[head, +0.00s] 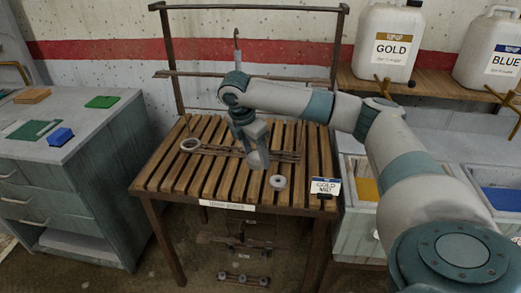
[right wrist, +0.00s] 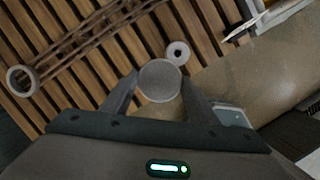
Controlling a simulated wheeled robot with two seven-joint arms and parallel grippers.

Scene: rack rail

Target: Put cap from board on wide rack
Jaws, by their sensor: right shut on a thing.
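My right gripper (head: 257,158) is above the slatted wooden bench. In the right wrist view, a round grey cap (right wrist: 160,81) sits between its fingers, and the gripper is shut on it. A small pale ring (head: 278,182) with a dark hole lies on the slats to the right and nearer. I cannot tell which item is the wide rack. My left gripper is not in view.
A card reading GOLD MID (head: 326,186) stands at the bench's right front. A rail frame (head: 345,40) rises behind the bench. Small racks (head: 243,279) stand below it. Jugs (head: 387,42) stand at right.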

